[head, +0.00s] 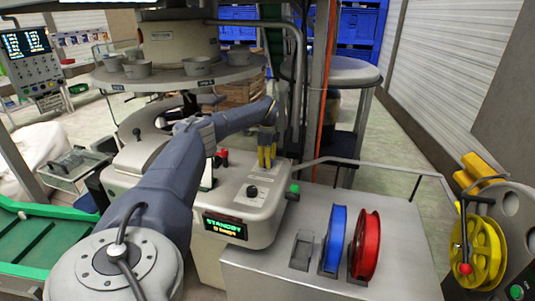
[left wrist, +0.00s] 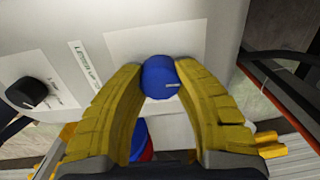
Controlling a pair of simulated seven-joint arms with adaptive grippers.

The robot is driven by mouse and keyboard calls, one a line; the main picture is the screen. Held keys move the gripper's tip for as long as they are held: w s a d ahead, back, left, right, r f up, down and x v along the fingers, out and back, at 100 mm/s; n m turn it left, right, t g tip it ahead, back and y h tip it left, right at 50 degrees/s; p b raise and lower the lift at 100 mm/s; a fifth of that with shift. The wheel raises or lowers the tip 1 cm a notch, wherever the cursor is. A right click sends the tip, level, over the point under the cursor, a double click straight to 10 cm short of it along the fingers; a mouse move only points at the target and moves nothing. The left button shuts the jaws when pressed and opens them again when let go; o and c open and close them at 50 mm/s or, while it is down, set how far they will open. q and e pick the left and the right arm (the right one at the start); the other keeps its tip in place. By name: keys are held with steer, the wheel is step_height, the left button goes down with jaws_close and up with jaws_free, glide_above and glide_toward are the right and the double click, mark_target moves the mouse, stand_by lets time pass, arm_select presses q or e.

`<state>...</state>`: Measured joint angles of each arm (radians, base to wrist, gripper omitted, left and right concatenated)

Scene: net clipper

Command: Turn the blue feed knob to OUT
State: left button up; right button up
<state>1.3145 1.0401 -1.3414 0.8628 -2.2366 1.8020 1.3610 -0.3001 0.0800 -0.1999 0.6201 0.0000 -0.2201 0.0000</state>
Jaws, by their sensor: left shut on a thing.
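The blue feed knob (left wrist: 160,78) sits on a pale panel in the left wrist view, with a short white mark pointing toward the right of that picture. My left gripper (left wrist: 159,84) has its two yellow fingers closed around the knob, one on each side. In the head view my left gripper (head: 267,160) points down onto the top of the grey machine (head: 235,212), and its fingers hide the knob there. I can read no OUT mark beside the knob. My right gripper is not in view.
A black knob (head: 252,191) sits nearer on the same panel; it also shows in the left wrist view (left wrist: 27,92). A red switch (head: 221,156) and a green button (head: 293,191) are close by. A blue reel (head: 336,240) and a red reel (head: 366,247) stand at right.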

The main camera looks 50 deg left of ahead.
arm_select(q)
steer(key=shift+f, duration=0.1)
stand_by(0.3)
steer(key=o, duration=1.3)
steer(key=shift+o, duration=0.2)
step_height(320, 180, up, 12)
